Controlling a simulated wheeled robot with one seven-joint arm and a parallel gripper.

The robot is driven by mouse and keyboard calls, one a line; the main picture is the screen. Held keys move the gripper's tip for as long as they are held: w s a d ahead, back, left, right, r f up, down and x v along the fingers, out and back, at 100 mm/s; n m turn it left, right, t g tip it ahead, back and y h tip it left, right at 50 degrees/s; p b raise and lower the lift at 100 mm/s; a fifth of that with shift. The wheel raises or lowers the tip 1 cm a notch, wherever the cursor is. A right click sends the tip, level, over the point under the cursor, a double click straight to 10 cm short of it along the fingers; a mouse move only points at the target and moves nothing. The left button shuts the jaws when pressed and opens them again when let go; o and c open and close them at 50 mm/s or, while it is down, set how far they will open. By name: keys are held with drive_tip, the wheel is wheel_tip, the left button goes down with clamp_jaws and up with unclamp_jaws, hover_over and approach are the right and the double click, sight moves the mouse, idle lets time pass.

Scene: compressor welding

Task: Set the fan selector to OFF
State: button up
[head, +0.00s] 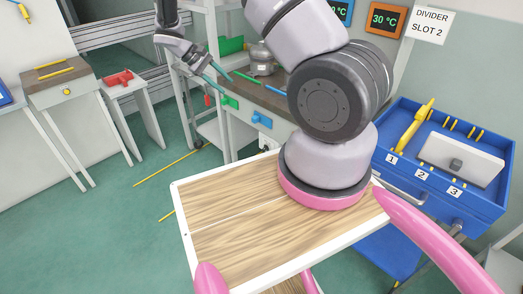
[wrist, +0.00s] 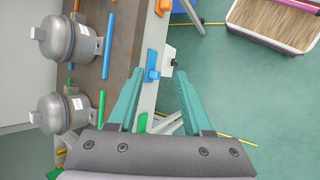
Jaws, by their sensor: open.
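The blue fitting (wrist: 153,66) and white plate (wrist: 169,56) also show in the wrist view. A green fitting (head: 231,102) is farther left on the same face. I cannot read labels, so which fitting is the fan selector, and its setting, cannot be told. My gripper (head: 229,88) has teal fingers, spread and empty.
Grey compressors (wrist: 56,38) stand on the bench top (wrist: 121,50) beside blue and green bars. A blue drawer unit (head: 391,180) with numbered slots is at the right. Small tables stand at the left. Green floor (head: 110,235) is clear at lower left.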

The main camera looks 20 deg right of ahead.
wheel_tip(320, 180, down, 21)
drive_tip(key=n+t+h, duration=0.2)
drive_tip(key=n+h, duration=0.3)
drive_tip(key=h, duration=0.1)
drive_tip(key=n+t+h, duration=0.3)
drive_tip(key=n+t, duration=0.4)
drive_tip(key=n, duration=0.1)
approach(264, 149)
drive_tip(key=x, duration=0.8)
drive_tip(key=shift+w+d, duration=0.1)
drive_tip(key=shift+d, duration=0.1)
clamp_jaws()
